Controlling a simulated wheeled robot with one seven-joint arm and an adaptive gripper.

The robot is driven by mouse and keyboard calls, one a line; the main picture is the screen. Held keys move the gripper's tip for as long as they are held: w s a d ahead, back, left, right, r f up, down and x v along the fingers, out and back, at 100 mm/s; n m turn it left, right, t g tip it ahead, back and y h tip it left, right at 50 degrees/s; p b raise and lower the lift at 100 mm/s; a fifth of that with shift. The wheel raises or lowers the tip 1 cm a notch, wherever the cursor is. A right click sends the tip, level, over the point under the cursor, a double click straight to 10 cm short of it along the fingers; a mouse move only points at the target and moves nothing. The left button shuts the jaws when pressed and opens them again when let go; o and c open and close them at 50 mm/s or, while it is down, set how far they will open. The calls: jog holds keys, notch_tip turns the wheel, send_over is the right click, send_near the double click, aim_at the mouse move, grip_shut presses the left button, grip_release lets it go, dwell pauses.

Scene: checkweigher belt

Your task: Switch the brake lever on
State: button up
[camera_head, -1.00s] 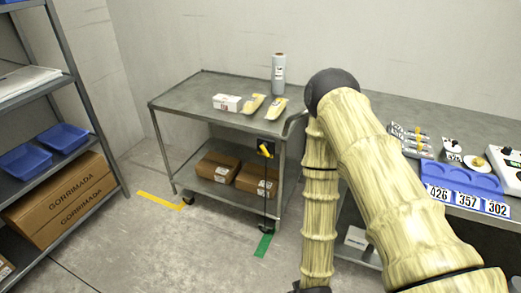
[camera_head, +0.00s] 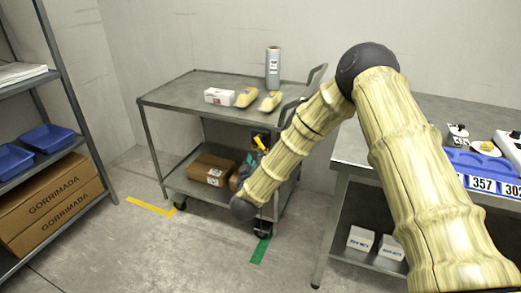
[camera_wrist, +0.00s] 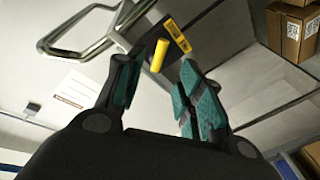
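The brake lever (camera_head: 260,144) is a small yellow handle on a dark mount at the near right corner of the grey cart (camera_head: 168,98). In the wrist view the yellow lever (camera_wrist: 160,56) stands out from a black mount with a yellow label (camera_wrist: 176,35). My gripper (camera_wrist: 160,70) is open and empty, with its teal-padded fingers on either side of the lever's line. The lever appears just beyond the fingertips; I cannot tell whether they touch. In the head view my forearm hides most of the gripper.
The cart's push handle (camera_wrist: 75,48) is close by in the wrist view. Cardboard boxes (camera_head: 210,169) sit on its lower shelf. A grey table (camera_head: 345,150) stands at right, a shelf rack (camera_head: 75,110) at left. Floor between rack and cart is clear.

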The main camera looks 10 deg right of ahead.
aim_at(260, 146)
jog(key=x, duration=0.9)
jog(key=shift+d+f, duration=0.1)
jog(key=shift+f, duration=0.05)
grip_shut()
